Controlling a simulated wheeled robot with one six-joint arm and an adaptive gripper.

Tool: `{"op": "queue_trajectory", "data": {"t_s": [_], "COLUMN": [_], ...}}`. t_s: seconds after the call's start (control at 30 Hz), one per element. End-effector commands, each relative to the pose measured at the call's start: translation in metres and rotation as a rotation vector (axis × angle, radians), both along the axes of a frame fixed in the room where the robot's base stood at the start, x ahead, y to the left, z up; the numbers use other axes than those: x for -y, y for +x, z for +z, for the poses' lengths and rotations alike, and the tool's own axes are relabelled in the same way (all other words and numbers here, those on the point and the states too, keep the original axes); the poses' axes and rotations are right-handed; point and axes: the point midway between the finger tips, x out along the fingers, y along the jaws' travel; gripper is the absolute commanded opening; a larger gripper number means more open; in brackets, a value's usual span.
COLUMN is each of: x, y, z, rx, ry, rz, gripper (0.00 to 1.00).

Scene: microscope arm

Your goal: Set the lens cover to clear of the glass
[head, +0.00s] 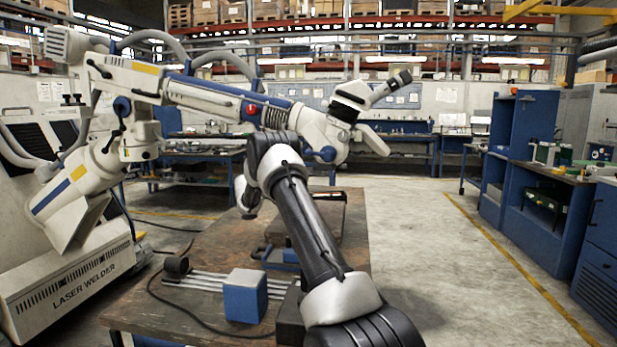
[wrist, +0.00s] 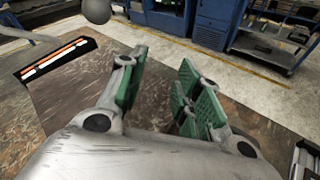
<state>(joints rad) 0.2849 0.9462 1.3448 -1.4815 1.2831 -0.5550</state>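The microscope head (head: 345,105), white with dark and blue parts, hangs at the end of a long jointed white and blue arm (head: 215,98) above the table. A dark eyepiece (head: 390,88) points up and right from it. I cannot make out the lens cover or its glass for certain, nor how the cover is set. My gripper (wrist: 160,100) is open and empty in the wrist view, its green-padded fingers apart above the brown table top. In the head view my own arm passes in front of the microscope's lower left side and hides most of the gripper.
The worn table (head: 200,310) carries a blue block (head: 245,295), metal rods (head: 205,280) and a cable. A laser welder (head: 70,285) stands at the left. Blue cabinets (head: 545,220) line the right, with open floor (head: 440,260) between. A grey ball (wrist: 97,10) shows in the wrist view.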

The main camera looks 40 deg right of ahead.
Motion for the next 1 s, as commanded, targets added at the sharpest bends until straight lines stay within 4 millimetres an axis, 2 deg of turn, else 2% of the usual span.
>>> {"op": "queue_trajectory", "data": {"t_s": [0.03,0.1,0.2,0.23,0.37,0.73,1.0], "x": [0.006,0.005,0.002,0.002,0.009,0.067,0.078], "y": [0.017,0.037,0.051,0.053,0.054,0.054,0.054], "z": [-0.002,0.015,0.046,0.05,0.053,0.052,0.053], "rx": [-0.043,-0.079,-0.103,-0.112,-0.148,-0.147,-0.146], "ry": [-0.062,-0.141,-0.221,-0.235,-0.25,-0.247,-0.246], "rz": [0.04,0.092,0.131,0.138,0.144,0.144,0.145], "gripper": [0.34,0.34,0.34,0.34,0.34,0.34,0.34]}}
